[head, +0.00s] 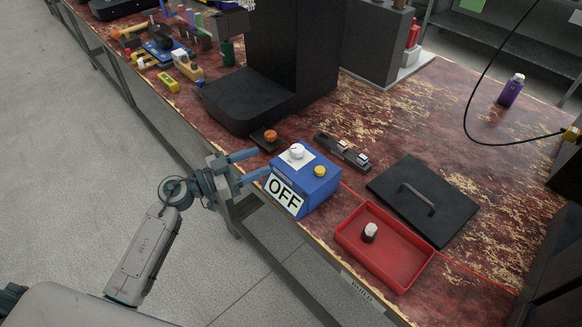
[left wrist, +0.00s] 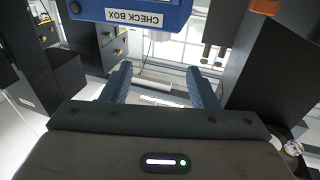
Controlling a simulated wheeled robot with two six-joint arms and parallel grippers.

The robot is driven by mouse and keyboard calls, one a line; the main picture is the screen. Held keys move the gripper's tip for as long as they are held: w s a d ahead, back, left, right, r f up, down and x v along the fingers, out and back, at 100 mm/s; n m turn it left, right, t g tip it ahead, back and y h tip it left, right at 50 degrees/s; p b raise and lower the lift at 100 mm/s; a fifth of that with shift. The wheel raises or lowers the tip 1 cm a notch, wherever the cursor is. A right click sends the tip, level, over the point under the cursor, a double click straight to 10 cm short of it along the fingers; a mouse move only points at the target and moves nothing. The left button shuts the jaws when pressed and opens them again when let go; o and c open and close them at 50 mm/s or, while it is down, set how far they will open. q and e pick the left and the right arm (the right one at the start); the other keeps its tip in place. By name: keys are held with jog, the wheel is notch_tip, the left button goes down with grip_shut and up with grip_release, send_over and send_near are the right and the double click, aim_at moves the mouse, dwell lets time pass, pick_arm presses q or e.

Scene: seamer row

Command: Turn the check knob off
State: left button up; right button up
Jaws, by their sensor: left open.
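The check box (head: 318,190) is a blue box near the front edge of the bench, with a large OFF sign (head: 284,194) on its front. A white knob (head: 297,151) sits on a white plate on its top, beside a yellow button (head: 320,171). My left gripper (head: 261,163) is open and empty, with its blue fingers pointing toward the box from the left. In the left wrist view, the open fingers (left wrist: 159,72) show below the blue box (left wrist: 88,14), whose CHECK BOX label is upside down. My right gripper is out of view.
An orange button on a dark base (head: 270,138) and a black machine (head: 240,98) stand behind the gripper. A dark strip with small parts (head: 328,142) lies behind the box. A red tray (head: 400,262) and black handled plate (head: 450,200) lie to the right.

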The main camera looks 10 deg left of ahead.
aim_at(292, 150)
pick_arm(q)
jog(key=shift+g, duration=0.5)
jog(key=x, duration=0.9)
jog(key=shift+w+f, duration=0.15)
jog(key=shift+w+d, duration=0.4)
jog(key=shift+d, duration=0.05)
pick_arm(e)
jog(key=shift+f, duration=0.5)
pick_arm(q)
jog(key=c, duration=1)
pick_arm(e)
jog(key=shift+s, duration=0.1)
pick_arm(q)
jog(key=shift+o, duration=0.2)
jog(key=shift+p, duration=0.35)
